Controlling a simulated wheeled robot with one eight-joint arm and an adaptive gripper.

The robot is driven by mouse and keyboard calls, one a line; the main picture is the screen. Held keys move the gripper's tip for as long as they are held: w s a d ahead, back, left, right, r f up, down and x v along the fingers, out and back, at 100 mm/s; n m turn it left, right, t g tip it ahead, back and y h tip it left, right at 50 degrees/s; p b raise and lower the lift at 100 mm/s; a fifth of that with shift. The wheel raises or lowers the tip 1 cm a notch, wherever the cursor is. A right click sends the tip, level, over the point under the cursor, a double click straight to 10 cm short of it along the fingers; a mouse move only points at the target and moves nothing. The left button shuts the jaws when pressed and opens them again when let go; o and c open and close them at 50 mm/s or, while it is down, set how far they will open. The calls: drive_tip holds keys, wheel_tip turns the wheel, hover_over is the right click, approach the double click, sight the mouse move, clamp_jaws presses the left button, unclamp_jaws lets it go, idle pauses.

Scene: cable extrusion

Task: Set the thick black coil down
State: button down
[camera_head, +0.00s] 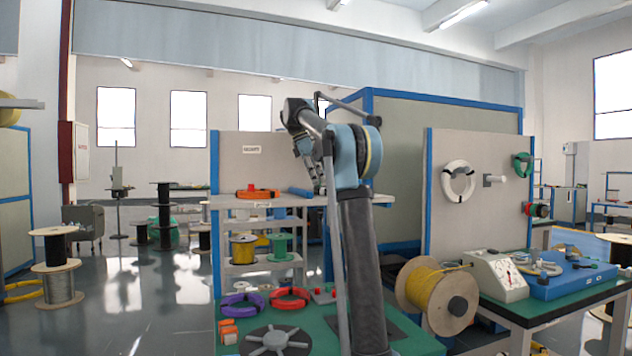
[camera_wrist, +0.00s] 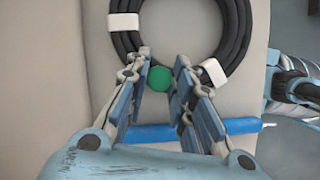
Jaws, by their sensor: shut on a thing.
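The thick black coil (camera_wrist: 128,42) fills the top of the wrist view, its strands bound by white bands (camera_wrist: 213,72). In the head view my gripper (camera_head: 312,172) points down above the pale upper shelf (camera_head: 230,202), partly behind my arm. The coil cannot be made out there. Its exact height over the pale surface below is unclear.
A blue rod (camera_wrist: 190,132) lies below the fingers in the wrist view. In the head view an orange coil (camera_head: 258,194) sits on the upper shelf. Purple (camera_head: 242,303) and red (camera_head: 290,298) coils lie on the green bench below. A yellow cable spool (camera_head: 435,294) stands right.

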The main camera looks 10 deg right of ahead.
drive_tip(key=c, duration=1.4)
unclamp_jaws()
drive_tip(key=v, duration=1.2)
